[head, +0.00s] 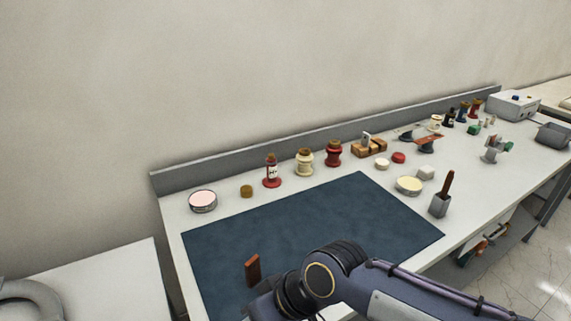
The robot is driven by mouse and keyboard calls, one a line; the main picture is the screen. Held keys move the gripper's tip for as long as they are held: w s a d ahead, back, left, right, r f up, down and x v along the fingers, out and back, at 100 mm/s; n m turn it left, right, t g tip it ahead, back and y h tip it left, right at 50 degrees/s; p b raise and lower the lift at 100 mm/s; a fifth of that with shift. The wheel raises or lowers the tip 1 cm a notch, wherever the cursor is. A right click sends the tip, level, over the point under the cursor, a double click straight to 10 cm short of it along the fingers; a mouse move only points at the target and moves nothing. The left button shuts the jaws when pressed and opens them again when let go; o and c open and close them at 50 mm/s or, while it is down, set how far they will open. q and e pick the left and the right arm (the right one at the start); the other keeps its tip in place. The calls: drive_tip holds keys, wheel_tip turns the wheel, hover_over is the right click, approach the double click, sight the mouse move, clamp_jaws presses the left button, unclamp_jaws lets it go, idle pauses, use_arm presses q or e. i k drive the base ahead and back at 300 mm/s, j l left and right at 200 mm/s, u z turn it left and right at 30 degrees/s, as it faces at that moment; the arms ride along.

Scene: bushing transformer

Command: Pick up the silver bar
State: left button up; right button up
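A small silvery upright piece (366,140) stands at the wooden blocks (369,149) near the back of the bench. It is too small to tell for certain that it is the silver bar. My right arm reaches in from the lower right over the dark blue mat (300,225). Its end (262,301) is low over the mat's front part, far from the silvery piece, and its fingers are mostly hidden by my wrist. A reddish-brown bar (252,270) shows just beyond it; I cannot tell whether the gripper touches it. My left gripper is not in view.
A round pink-topped tin (203,201), red and cream spools (304,162) and a cream-topped dish (409,185) stand around the mat. A grey block with a brown handle (439,205) is at the right edge. Most of the mat is clear.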

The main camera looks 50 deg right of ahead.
sight(366, 138)
drive_tip(key=j+z, duration=0.1)
drive_tip(key=z, duration=0.3)
drive_tip(key=k+z, duration=0.1)
drive_tip(key=z, duration=0.35)
drive_tip(key=k+z, duration=0.1)
drive_tip(key=z, duration=0.3)
drive_tip(key=k+z, duration=0.1)
drive_tip(key=z, duration=0.75)
drive_tip(key=u, duration=0.65)
drive_tip(key=l+u, duration=0.45)
drive_tip(key=i+l+u, duration=0.1)
drive_tip(key=l+u, duration=0.2)
drive_tip(key=u, duration=0.15)
drive_tip(key=l+u, duration=0.55)
drive_tip(key=l, duration=0.35)
drive_tip(key=k+l+u, duration=0.1)
drive_tip(key=l, duration=0.35)
drive_tip(key=k+l+u, duration=0.1)
drive_tip(key=l, duration=0.35)
drive_tip(key=k+l+u, duration=0.1)
drive_tip(key=l, duration=0.35)
drive_tip(key=k+l+u, duration=0.1)
drive_tip(key=l, duration=0.55)
